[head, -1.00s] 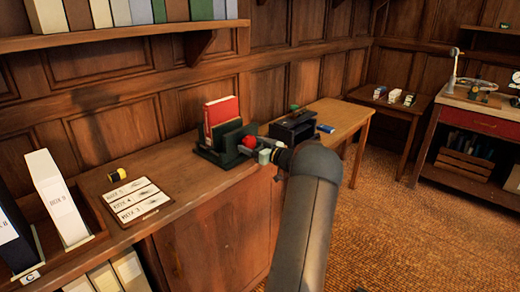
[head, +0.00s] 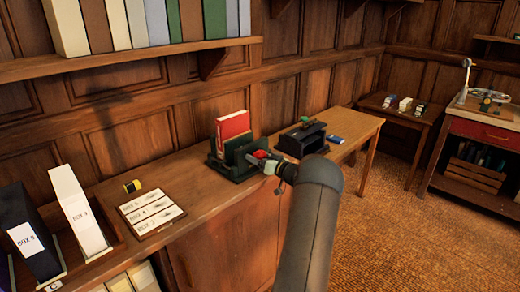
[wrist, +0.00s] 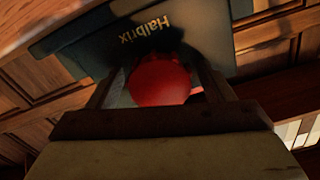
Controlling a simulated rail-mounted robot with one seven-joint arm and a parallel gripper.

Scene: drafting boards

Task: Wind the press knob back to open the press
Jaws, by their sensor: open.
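The dark green press (head: 222,165) stands on the wooden counter with a red book upright in it. Its round red knob (head: 261,154) faces my gripper (head: 268,165), which partly covers it in the head view. In the wrist view the red knob (wrist: 160,80) sits between the two dark fingers of my gripper (wrist: 163,88). The fingers are open on either side of it; I cannot tell whether either touches it. Behind the knob is the press plate (wrist: 95,45), marked "Halbrix", which appears upside down.
A framed card with several labelled strips (head: 150,213) and a yellow-and-black roll (head: 132,186) lie on the counter to the left. Box files (head: 80,212) stand further left. A black box-like holder (head: 301,140) and a blue item (head: 335,139) are on the table beyond.

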